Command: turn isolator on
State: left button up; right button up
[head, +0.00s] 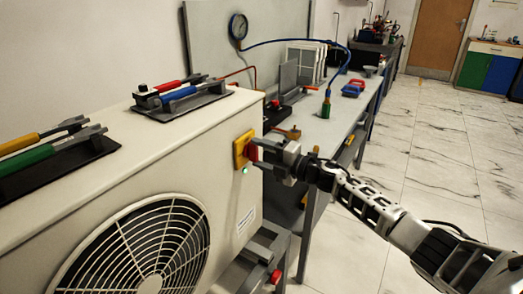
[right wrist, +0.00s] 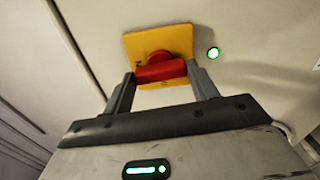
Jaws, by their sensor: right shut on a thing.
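The isolator is a red rotary handle on a yellow square plate (head: 241,150), on the side of a white outdoor unit (head: 150,150). In the right wrist view the red handle (right wrist: 160,71) lies level across the yellow plate (right wrist: 179,41). My right gripper (head: 262,150) is shut on the red handle, one finger at each end of it; its fingers also show in the right wrist view (right wrist: 162,84). A small green light (right wrist: 213,53) glows on the panel beside the plate. It also shows below the plate in the head view (head: 244,170). My left gripper is not in view.
Tool trays with coloured-handled tools (head: 180,98) lie on top of the unit. A fan grille (head: 150,250) is on its front. The marble floor (head: 440,150) at right is clear.

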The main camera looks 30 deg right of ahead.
jog(key=shift+m, duration=0.5)
jog(key=o, duration=1)
jog(key=shift+d, duration=0.1)
jog(key=shift+s, duration=0.15)
jog(key=b+v, duration=0.1)
jog(key=v, duration=1.4)
jog(key=shift+s+d, duration=0.25)
jog(key=shift+f, duration=0.1)
jog(key=s+a+f+m+g+h, duration=0.2)
jog(key=s+a+f+m+h, duration=0.1)
jog(key=s+a+f+m, duration=0.6)
jog(key=s+a+f+m+g+h, duration=0.3)
jog(key=s+a+f+m, duration=0.7)
jog(key=a, duration=0.6)
jog(key=shift+s+f+m, duration=0.2)
jog(key=shift+f+m, duration=0.55)
jog(key=shift+m, duration=0.35)
